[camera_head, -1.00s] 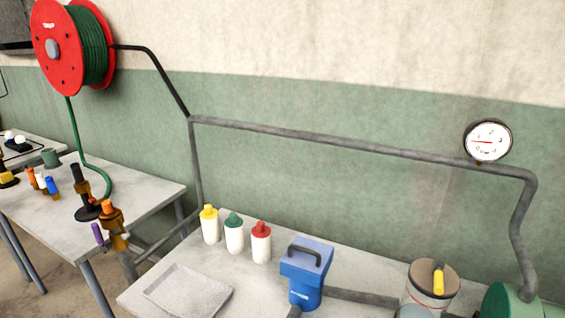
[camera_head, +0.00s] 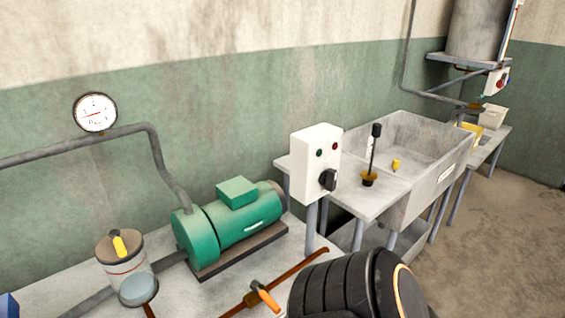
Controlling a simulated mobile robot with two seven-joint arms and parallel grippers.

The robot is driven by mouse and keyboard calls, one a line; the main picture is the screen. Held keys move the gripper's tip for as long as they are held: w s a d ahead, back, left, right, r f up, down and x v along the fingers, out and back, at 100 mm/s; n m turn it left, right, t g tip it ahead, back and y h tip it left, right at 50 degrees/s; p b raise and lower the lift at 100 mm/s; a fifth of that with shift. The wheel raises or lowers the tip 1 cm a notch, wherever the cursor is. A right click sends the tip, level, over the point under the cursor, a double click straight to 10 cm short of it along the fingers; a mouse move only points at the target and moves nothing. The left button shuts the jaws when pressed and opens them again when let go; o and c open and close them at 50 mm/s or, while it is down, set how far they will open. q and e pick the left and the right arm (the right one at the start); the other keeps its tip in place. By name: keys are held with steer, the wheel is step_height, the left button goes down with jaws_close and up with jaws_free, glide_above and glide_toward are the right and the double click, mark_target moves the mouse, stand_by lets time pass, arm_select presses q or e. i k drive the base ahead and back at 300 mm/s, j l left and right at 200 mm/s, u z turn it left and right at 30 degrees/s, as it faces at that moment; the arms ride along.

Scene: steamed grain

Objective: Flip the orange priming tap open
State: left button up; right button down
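The orange priming tap (camera_head: 266,297) is at the bottom middle of the head view. Its orange lever slants down to the right across a thin copper pipe (camera_head: 290,280), which runs along the front of the bench top. A dark ribbed part of my own arm is just right of the lever and hides part of the bench there. I cannot tell from this view whether the tap is open or closed. Neither of my grippers is in view.
A green pump motor (camera_head: 232,222) stands behind the tap. A clear filter pot with a yellow handle (camera_head: 119,247) is at left. A white switch box (camera_head: 316,163), a sink (camera_head: 440,165) and a pressure gauge (camera_head: 95,113) are further back.

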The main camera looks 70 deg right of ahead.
mark_target(255, 285)
steer(key=k+z, duration=0.2)
steer(key=z, duration=0.15)
steer(key=k+l+z, duration=0.1)
steer(key=z, duration=1.75)
steer(key=j+z, duration=0.15)
steer(key=j, duration=0.6)
steer(key=i+j, duration=0.1)
steer(key=k+z, duration=0.25)
steer(key=i+z, duration=0.2)
steer(key=i, duration=0.1)
